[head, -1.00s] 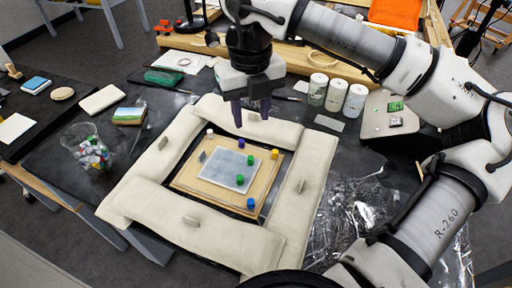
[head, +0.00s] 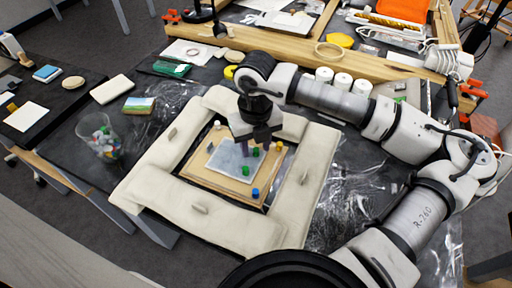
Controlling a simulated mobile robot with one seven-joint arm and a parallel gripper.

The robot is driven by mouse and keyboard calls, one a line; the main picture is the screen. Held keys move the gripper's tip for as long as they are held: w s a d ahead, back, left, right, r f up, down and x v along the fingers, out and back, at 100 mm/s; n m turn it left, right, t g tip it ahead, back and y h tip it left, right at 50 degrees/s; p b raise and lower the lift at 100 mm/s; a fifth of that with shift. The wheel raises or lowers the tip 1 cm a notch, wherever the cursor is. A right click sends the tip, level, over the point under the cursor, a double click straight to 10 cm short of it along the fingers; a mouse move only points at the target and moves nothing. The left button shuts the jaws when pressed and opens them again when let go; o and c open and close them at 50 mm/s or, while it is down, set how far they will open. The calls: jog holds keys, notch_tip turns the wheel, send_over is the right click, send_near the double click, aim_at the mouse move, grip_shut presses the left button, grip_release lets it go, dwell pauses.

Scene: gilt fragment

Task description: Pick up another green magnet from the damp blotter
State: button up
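A pale grey blotter (head: 228,166) lies on a tan board (head: 205,177) inside a frame of cream padded bolsters (head: 139,183). Two green magnets are on the blotter. The far green magnet (head: 255,152) is near its right edge, and the near green magnet (head: 246,171) is closer to the front. My gripper (head: 256,149) points down over the far green magnet. Its dark purple fingers look apart, one on each side of that magnet; contact is too small to tell. The gripper hides part of the board's far side.
A blue magnet (head: 255,193), a yellow magnet (head: 279,145) and a white magnet (head: 217,125) stand around the blotter. A clear cup (head: 103,144) of colored pieces is at left. White canisters (head: 342,78) stand behind my arm. The bolsters rise around the board.

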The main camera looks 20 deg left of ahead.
jog(key=shift+f, duration=0.15)
jog(key=shift+c, duration=0.3)
grip_shut()
